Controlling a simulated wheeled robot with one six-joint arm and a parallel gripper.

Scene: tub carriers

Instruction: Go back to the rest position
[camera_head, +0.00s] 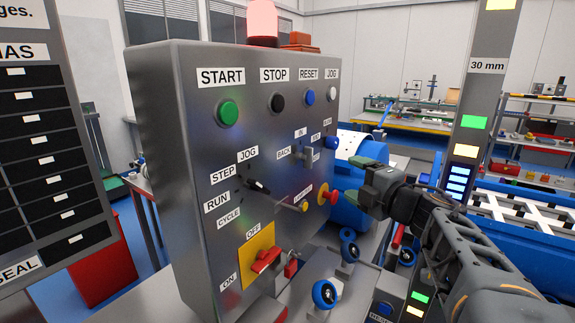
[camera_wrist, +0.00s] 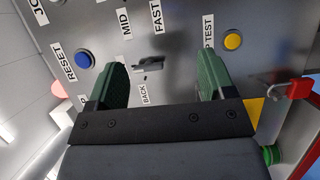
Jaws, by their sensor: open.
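My gripper (camera_head: 352,182) is in front of the right part of a grey control panel (camera_head: 190,150) in the head view. In the wrist view its two green fingers (camera_wrist: 162,66) are spread apart with nothing between them. A small lever switch (camera_wrist: 150,65) with labels BACK, MID and FAST lies beyond the gap. I cannot tell the exact distance to the panel. A red knob on yellow (camera_head: 328,196) sits left of the fingers in the head view. My arm reaches in from the lower right.
The panel carries a green START button (camera_head: 228,113), a black STOP button (camera_head: 277,102), a blue RESET button (camera_head: 307,97) and a red rotary handle on yellow (camera_head: 266,260). A red lamp (camera_head: 262,18) tops it. A light column (camera_head: 478,100) stands right. Blue-rimmed rollers (camera_head: 325,293) lie below.

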